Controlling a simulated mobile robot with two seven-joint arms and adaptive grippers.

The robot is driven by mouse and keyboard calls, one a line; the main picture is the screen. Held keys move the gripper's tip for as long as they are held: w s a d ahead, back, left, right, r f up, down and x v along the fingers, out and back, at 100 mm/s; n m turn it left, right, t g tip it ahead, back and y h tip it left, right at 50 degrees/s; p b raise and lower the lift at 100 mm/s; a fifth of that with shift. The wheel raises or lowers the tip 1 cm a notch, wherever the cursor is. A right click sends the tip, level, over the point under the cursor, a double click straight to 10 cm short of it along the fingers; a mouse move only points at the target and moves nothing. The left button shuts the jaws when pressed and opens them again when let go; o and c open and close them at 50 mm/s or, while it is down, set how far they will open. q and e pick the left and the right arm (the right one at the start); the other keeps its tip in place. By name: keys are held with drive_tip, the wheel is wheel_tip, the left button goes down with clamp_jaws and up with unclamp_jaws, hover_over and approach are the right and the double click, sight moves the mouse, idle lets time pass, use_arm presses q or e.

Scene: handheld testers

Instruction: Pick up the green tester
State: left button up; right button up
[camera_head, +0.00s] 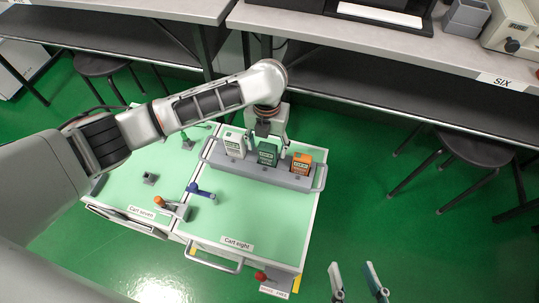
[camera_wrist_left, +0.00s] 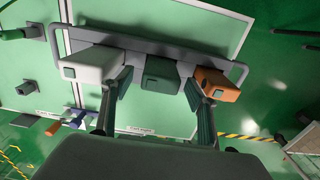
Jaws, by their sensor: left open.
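The green tester (camera_head: 267,153) stands in the middle of a grey rack (camera_head: 250,170) on the cart, between a white tester (camera_head: 235,144) and an orange tester (camera_head: 301,162). My left gripper (camera_head: 269,138) is open just above the green tester. In the left wrist view, the green tester (camera_wrist_left: 160,80) shows between the two spread fingers (camera_wrist_left: 158,84), with the white tester (camera_wrist_left: 95,68) to the left and the orange tester (camera_wrist_left: 218,84) to the right. I cannot tell whether the fingers touch anything. My right gripper (camera_head: 353,267) is open and empty at the bottom edge, off the cart.
The rack has a raised handle at each end. Cart eight (camera_head: 255,220) has bare green top in front of the rack; a blue-handled part (camera_head: 201,192) lies to the left. Benches (camera_head: 390,60) stand behind, with a stool (camera_head: 478,150) at the right.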

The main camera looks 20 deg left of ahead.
use_arm(q)
drive_tip(key=shift+f, duration=0.45)
drive_tip(key=shift+w+r, duration=0.1)
drive_tip(key=shift+r, duration=0.25)
drive_tip(key=c, duration=1.7)
drive_tip(key=shift+o, duration=0.2)
